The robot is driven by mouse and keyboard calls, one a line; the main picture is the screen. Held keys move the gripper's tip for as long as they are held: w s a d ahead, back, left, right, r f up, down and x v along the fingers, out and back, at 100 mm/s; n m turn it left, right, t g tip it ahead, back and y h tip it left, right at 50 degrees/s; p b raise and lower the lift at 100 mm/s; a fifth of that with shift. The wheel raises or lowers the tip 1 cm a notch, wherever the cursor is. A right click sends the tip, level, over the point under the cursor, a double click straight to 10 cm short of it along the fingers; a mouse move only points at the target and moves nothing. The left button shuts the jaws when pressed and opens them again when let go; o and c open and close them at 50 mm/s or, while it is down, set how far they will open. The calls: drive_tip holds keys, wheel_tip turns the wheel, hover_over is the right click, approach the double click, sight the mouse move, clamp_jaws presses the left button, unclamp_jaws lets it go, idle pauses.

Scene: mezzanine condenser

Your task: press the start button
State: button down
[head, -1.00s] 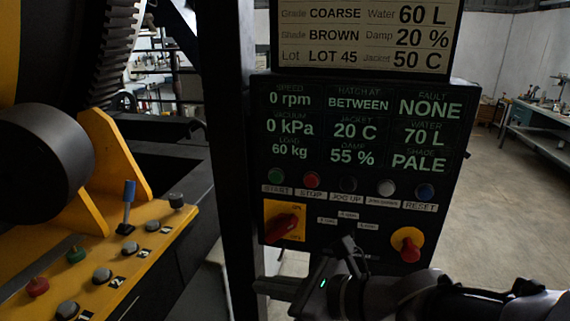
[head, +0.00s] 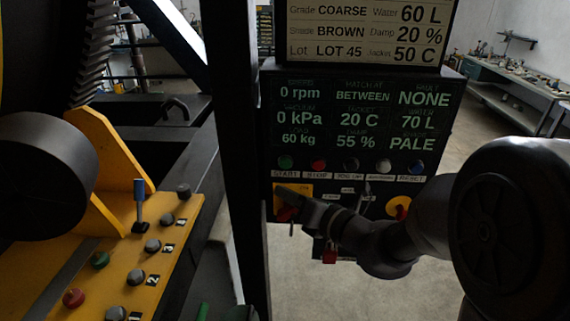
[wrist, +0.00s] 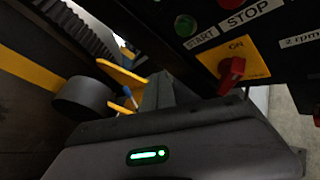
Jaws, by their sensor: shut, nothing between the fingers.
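The green start button (head: 285,162) is at the left end of the button row on the black control panel (head: 268,110), above a white START label. It also shows in the wrist view (wrist: 186,24), near the top. My gripper (head: 279,192) is shut and empty, pointing left in front of the panel. In the head view its tip appears just below the START label, overlapping the yellow switch plate. I cannot tell how far it stands from the panel. Nothing covers the start button in either view.
The red stop button (head: 318,165) is right of start. Below is a red rotary switch (wrist: 232,70) on a yellow plate (wrist: 213,59). A red emergency knob (head: 400,208) sits lower right. A yellow console (head: 180,235) stands left, beyond a dark post (head: 243,130).

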sight(285, 163)
drive_tip(key=w+p, duration=0.1)
drive_tip(key=w, duration=0.6)
drive_tip(key=shift+w+d, duration=0.1)
drive_tip(key=shift+w, duration=0.1)
idle(1.8)
drive_tip(key=shift+w+p, duration=0.4)
